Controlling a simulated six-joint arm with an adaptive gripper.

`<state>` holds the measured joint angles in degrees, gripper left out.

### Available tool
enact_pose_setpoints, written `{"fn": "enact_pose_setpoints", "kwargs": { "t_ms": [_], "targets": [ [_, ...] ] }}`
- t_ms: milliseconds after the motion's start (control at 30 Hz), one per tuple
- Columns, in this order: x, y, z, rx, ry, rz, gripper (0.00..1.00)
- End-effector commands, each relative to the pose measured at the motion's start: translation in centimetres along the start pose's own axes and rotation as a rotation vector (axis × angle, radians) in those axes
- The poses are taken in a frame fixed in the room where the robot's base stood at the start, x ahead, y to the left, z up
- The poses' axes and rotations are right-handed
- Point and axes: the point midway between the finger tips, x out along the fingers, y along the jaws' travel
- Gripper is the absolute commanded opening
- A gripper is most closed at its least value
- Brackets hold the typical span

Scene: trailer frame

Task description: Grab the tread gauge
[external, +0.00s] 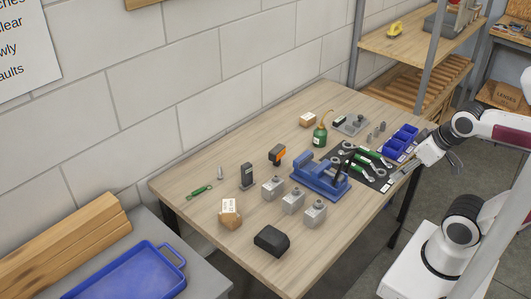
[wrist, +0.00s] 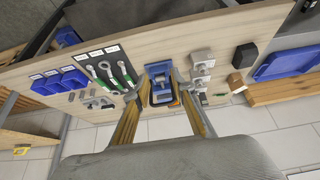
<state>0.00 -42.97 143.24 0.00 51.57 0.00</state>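I cannot tell for certain which item is the tread gauge. A small green tool (external: 199,191) lies near the table's left end; a dark grey upright device (external: 246,176) and an orange-and-black device (external: 277,154) stand to its right.
Wrenches lie on a black mat (external: 372,153), with blue bins (external: 402,140) behind. A green oil can (external: 320,135), several metal blocks (external: 292,201), a black block (external: 271,241) and a cardboard box (external: 229,213) stand on the table. The front left corner is clear.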

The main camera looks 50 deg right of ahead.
Motion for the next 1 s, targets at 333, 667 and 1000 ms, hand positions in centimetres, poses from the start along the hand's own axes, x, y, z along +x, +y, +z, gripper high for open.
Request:
{"fn": "enact_pose_setpoints", "kwargs": {
  "t_ms": [333, 667, 1000],
  "targets": [
    [0.0, 0.0, 0.0, 0.0, 0.0, 0.0, 0.44],
    [0.2, -0.3, -0.5, -0.003, 0.006, -0.008, 0.44],
    [2.0, -3.2, -5.7, -0.024, 0.078, -0.089, 0.44]
  ]
}}
